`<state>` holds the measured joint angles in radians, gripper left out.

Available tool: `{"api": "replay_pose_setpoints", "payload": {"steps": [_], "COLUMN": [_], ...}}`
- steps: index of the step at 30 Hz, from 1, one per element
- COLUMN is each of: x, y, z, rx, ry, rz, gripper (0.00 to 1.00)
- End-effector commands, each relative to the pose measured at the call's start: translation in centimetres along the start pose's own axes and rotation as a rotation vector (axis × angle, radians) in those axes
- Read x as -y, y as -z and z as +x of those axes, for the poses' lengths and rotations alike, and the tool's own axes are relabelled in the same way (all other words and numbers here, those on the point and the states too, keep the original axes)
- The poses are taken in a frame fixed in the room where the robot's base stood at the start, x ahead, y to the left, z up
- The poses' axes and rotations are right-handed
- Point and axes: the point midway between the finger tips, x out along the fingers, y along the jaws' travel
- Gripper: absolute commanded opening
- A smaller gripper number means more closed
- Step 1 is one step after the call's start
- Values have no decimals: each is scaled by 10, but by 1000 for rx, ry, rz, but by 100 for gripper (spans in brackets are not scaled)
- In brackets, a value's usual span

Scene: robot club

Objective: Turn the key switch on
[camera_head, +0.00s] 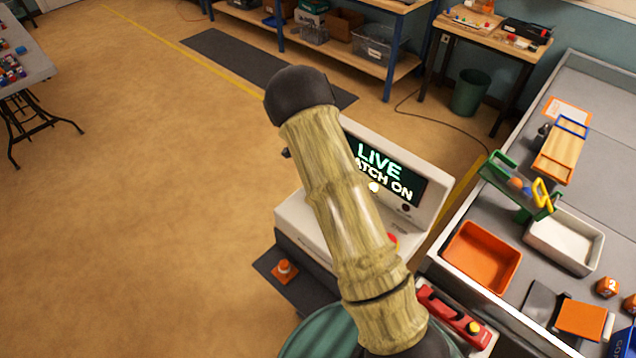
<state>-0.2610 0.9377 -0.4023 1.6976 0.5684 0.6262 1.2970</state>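A pale console (318,232) with a sloped top stands in the middle, and my arm crosses in front of much of it. Its dark screen (412,177) is lit and reads "LIVE" above a partly covered line ending in "ATCH ON". A lit yellowish lamp (374,187) and a small dark round part (405,208) sit below the screen. A red part (392,241) shows at my arm's right edge. I cannot make out a key switch; it may be behind my arm. My gripper is not visible.
A grey bench on the right holds an orange tray (482,257), a white bin (563,241) and a green carrier (518,186). A red device (452,318) lies by its near edge. The floor (140,220) at left is clear.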

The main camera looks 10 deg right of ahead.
Motion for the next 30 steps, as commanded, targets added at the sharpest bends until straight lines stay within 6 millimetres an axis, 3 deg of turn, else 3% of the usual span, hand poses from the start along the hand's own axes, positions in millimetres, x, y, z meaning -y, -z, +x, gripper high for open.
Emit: {"api": "replay_pose_setpoints", "payload": {"steps": [14, 15, 18, 30], "x": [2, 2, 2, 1], "y": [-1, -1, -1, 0], "z": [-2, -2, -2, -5], "rx": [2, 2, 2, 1], "ry": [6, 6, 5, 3], "rz": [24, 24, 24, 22], "gripper": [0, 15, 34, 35]}}
